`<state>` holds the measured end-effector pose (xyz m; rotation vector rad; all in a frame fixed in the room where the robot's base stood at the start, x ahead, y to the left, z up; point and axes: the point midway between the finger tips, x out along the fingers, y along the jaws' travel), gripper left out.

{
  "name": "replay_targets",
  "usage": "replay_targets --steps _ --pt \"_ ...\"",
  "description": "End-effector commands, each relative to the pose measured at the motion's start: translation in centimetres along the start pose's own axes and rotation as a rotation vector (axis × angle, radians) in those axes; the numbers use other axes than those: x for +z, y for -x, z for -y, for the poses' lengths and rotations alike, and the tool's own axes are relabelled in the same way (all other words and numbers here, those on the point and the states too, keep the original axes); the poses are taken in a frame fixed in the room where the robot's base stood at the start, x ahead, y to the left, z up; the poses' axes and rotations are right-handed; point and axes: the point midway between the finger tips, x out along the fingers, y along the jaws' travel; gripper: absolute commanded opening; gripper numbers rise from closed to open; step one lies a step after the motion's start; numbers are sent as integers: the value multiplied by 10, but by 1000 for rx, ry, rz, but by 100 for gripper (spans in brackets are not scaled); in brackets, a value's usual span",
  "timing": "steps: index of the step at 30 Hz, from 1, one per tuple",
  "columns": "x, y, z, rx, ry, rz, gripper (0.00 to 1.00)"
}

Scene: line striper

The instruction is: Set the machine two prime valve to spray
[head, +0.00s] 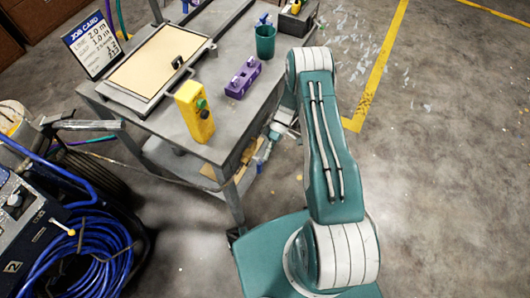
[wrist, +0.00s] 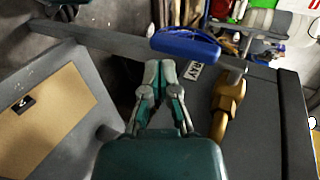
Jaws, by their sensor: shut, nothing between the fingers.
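In the wrist view my gripper (wrist: 160,68) is shut and empty. Its fingertips are just below a blue handle (wrist: 186,43), which lies roughly crosswise; I cannot tell if they touch. A label (wrist: 194,72) reading "RAY", its start hidden, sits just right of the fingers. A brass fitting (wrist: 229,95) stands right of it. Which machine these belong to cannot be told. In the head view my gripper (head: 262,158) is partly seen beside the workbench. Machine two (head: 14,268), marked "2", is at lower left with a small pale lever (head: 62,228).
Blue coiled hose (head: 85,255) hangs at machine two. Open floor lies to the right.

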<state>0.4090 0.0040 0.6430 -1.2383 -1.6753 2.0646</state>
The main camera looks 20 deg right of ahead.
Motion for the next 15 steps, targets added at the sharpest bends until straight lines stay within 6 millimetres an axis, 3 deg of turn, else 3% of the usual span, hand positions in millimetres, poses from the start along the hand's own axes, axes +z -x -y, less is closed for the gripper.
replay_targets --steps 9,15 --pt "-1 68 -2 4 2 -4 0" --pt "0 90 -2 2 0 -3 0"
